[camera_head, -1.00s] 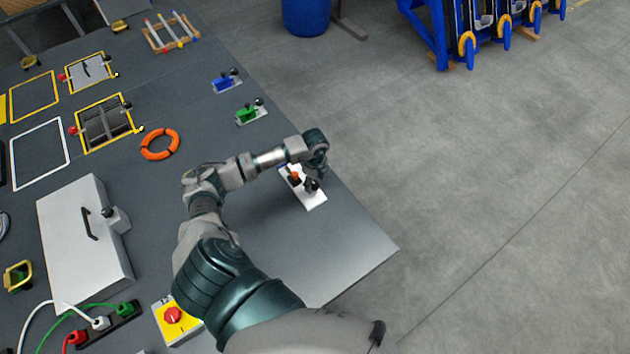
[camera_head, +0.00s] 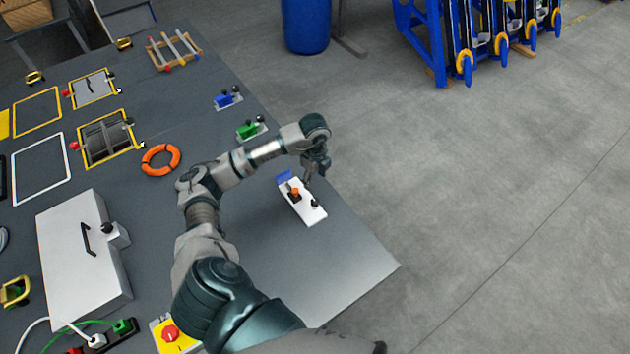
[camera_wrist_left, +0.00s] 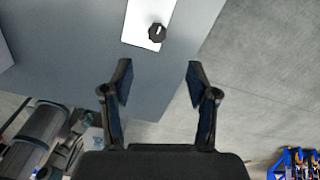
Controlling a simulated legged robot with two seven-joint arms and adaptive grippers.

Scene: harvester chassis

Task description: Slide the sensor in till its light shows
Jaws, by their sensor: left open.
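A white plate (camera_head: 307,212) lies near the table's right edge. It carries an orange part (camera_head: 295,191), a small blue piece (camera_head: 284,176) at its far end and a black knob (camera_head: 316,203) at its near end. I cannot tell which part is the sensor, and I see no lit light. My left gripper (camera_head: 311,178) is beside and above the plate, apart from the knob. In the left wrist view, its fingers (camera_wrist_left: 157,82) are spread with nothing between them. The plate (camera_wrist_left: 138,22) and black knob (camera_wrist_left: 157,33) show beyond the fingertips. My right gripper is not in view.
Green (camera_head: 247,130) and blue (camera_head: 223,101) units with black knobs stand farther back along the table edge. An orange ring (camera_head: 160,160), a grey box (camera_head: 75,250) and a red button on a yellow box (camera_head: 170,334) lie left. The table's near right corner is clear.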

